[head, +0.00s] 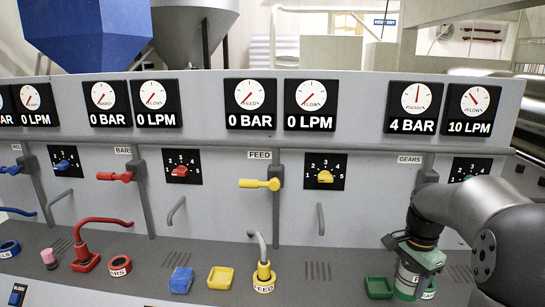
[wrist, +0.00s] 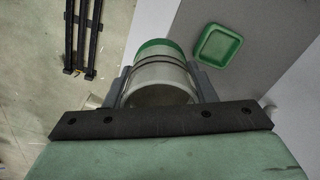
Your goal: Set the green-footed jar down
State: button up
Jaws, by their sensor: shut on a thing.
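The jar (wrist: 158,72) is a grey cylinder with dark bands and a green foot (wrist: 160,46), seen end-on in the wrist view. My gripper (wrist: 159,82) is shut on it, with one finger on each side. In the head view my gripper (head: 418,258) comes in from the right and holds the jar (head: 407,283) low at the front right of the console. The arm and gripper partly cover it. Whether its foot touches the console top cannot be told. A shallow green square dish (head: 378,287) lies just left of the jar; it also shows in the wrist view (wrist: 215,47).
The console top holds a yellow dish (head: 220,278), a blue dish (head: 181,280), a yellow spout in a ring (head: 263,275) and a red spout (head: 86,260). The upright panel with valve handles and dials stands close behind. Free top lies between the yellow spout and green dish.

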jog(key=w+a+f+n, duration=0.2)
jog(key=a+n, duration=0.1)
jog(key=a, duration=0.3)
jog(key=w+a+f+n, duration=0.2)
jog(key=w+a+n, duration=0.1)
jog(key=a, duration=0.4)
jog(key=w+a+f+n, duration=0.2)
jog(key=w+a+n, duration=0.1)
jog(key=a+n, duration=0.2)
jog(key=shift+a+f+p, duration=0.2)
jog(key=shift+a+p, duration=0.1)
jog(key=shift+a, duration=0.6)
